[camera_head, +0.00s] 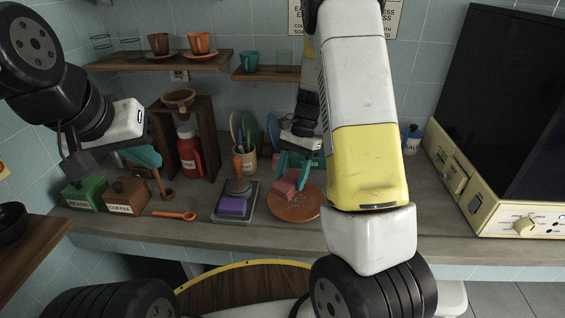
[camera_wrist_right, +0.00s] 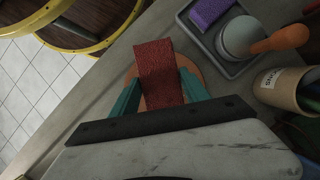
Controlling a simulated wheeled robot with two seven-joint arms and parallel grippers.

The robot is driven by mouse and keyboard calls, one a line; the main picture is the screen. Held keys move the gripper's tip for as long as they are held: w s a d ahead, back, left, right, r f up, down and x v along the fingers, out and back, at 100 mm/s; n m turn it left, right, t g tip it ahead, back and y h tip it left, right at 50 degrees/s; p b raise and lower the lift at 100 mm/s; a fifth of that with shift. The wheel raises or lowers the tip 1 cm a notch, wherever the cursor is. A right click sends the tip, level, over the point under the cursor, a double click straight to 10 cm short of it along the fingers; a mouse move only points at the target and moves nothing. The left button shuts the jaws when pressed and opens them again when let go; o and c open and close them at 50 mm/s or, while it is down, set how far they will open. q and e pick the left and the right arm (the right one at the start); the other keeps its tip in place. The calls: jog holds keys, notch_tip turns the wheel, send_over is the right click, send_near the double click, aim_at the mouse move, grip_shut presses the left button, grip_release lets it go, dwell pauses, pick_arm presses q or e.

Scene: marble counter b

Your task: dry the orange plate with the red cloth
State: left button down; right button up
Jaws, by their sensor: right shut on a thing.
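The orange plate (camera_head: 307,211) lies flat on the counter, with pale specks, perhaps drops, on its surface. The red cloth (camera_head: 284,189) is over the plate's left part; it also shows in the right wrist view (camera_wrist_right: 161,70), with a bit of the plate (camera_wrist_right: 184,62) around it. My right gripper (camera_head: 293,172) points down over the plate and is shut on the red cloth between its teal fingers, which hide part of it. My left gripper (camera_head: 146,158) is raised at the left, above the counter and away from the plate; its finger gap is not clear.
A grey tray (camera_head: 251,213) with a purple sponge (camera_head: 233,206) stands just left of the plate. An orange spoon (camera_head: 175,215), a brown coffee box (camera_head: 125,196) and a green beans box (camera_head: 85,193) lie further left. A utensil crock (camera_head: 245,162) stands behind. Counter right of the plate is mostly clear.

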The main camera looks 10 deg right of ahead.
send_over(300, 205)
jog(key=w+a, duration=0.2)
jog(key=a, duration=0.1)
jog(key=shift+s+d+f, duration=0.15)
jog(key=shift+f, duration=2.35)
jog(key=shift+f, duration=0.9)
jog(key=shift+d, duration=0.1)
jog(key=shift+s+d+r, duration=0.1)
jog(key=shift+s+d, duration=0.1)
jog(key=shift+d, duration=0.75)
jog(key=shift+s+d, duration=0.2)
jog(key=shift+d, duration=0.7)
